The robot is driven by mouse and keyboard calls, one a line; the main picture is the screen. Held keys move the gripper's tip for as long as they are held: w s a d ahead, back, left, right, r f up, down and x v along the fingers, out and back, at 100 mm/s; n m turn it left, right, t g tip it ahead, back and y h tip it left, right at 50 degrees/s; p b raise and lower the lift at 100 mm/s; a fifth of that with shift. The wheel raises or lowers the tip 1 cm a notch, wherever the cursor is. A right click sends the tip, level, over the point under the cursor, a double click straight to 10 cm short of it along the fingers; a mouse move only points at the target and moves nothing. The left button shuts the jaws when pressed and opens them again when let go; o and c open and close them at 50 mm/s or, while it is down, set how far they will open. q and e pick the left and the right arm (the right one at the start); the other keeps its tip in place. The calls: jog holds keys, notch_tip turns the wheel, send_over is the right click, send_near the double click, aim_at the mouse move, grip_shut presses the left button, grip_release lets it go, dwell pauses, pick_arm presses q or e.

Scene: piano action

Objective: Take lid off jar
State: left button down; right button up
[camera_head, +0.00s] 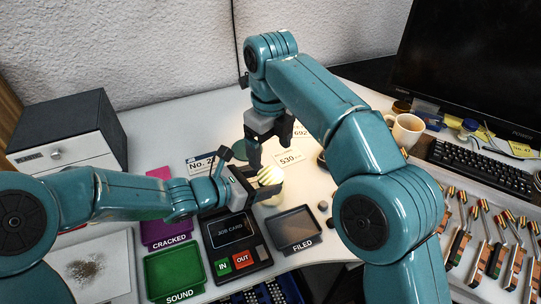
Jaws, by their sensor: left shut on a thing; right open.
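A small pale, glowing jar (270,176) stands on the desk in the middle of the head view. My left gripper (257,180) reaches in from the left and is shut on the jar's side. Its fingers cover part of the jar. My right gripper (268,148) is above and just behind the jar, pointing down, open and empty. I cannot make out the lid clearly from the jar's body.
A black tray marked FILED (292,226), a green SOUND tray (174,272), and a JOB CARD box (232,232) lie in front. Number cards (288,160) lie behind. A mug (407,130), keyboard (480,167) and several piano action parts (490,250) are right.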

aim_at(270, 176)
pick_arm(q)
jog(key=shift+s+f, duration=0.1)
jog(key=shift+f, duration=0.05)
pick_arm(e)
notch_tip(270, 176, down, 8)
jog(key=shift+r, duration=0.1)
jog(key=shift+c, duration=0.3)
jog(key=c, duration=1)
jog(key=o, duration=1.1)
jog(key=shift+o, duration=0.2)
